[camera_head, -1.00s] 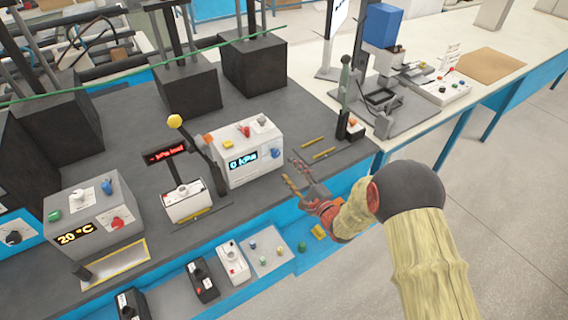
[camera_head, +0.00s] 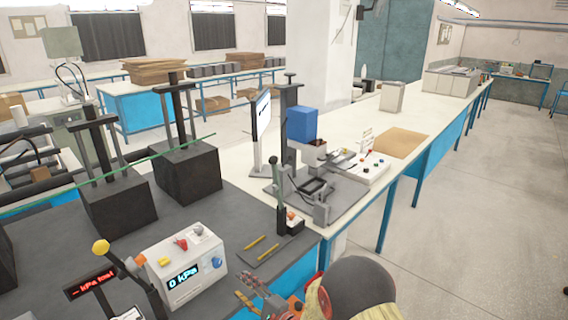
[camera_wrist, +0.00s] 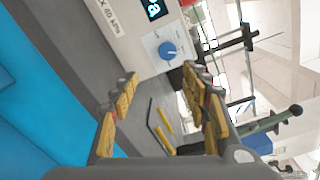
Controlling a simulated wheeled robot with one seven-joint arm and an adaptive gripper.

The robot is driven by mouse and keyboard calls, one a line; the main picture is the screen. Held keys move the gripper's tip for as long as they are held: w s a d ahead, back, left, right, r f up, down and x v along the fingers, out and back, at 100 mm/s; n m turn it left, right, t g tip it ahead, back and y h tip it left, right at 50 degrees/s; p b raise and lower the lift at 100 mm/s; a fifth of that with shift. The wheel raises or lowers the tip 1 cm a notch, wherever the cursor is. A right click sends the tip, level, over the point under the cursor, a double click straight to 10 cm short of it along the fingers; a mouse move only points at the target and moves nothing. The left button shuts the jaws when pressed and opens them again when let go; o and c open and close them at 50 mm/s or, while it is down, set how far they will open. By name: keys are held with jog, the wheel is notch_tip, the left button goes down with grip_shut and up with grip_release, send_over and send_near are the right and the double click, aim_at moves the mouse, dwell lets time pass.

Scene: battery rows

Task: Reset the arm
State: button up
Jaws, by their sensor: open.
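My gripper (camera_head: 247,294) is at the bottom of the head view, in front of the bench edge and to the right of the white kPa box (camera_head: 186,262). In the wrist view its two yellow-padded fingers (camera_wrist: 158,112) stand wide apart with nothing between them. The kPa box with its blue knob (camera_wrist: 168,50) lies beyond the fingertips. My arm is cut off by the lower edge of the head view.
A blue-headed press (camera_head: 302,124) stands on the white table behind. Black blocks (camera_head: 187,172) line the back left. The floor at right is clear.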

jog(key=s+d+f+n+g+h, duration=0.1)
jog(key=d+f+n+h, duration=0.15)
jog(key=f, duration=0.35)
jog(key=s+d+f+n+g+h, duration=0.1)
jog(key=d+f+n+h, duration=0.15)
jog(key=f, duration=0.35)
jog(key=s+d+r+n+g+h, duration=0.1)
jog(key=s+d+n+g+h, duration=0.15)
jog(key=d, duration=0.35)
jog(key=s+d+r+n+g+h, duration=0.1)
jog(key=s+d+n+h, duration=0.25)
jog(key=d, duration=0.35)
jog(key=s+d+r, duration=0.5)
jog(key=s+r, duration=0.3)
jog(key=r, duration=0.3)
jog(key=s+d+r+n+h, duration=0.1)
jog(key=s+d+r, duration=0.5)
jog(key=s+r, duration=0.3)
jog(key=s+d+r+h, duration=0.1)
jog(key=s+d+r, duration=0.4)
jog(key=s+r, duration=0.4)
notch_tip(320, 180, up, 5)
jog(key=shift+d+f+n, duration=0.15)
jog(key=shift+d+n, duration=0.1)
jog(key=shift+n, duration=0.05)
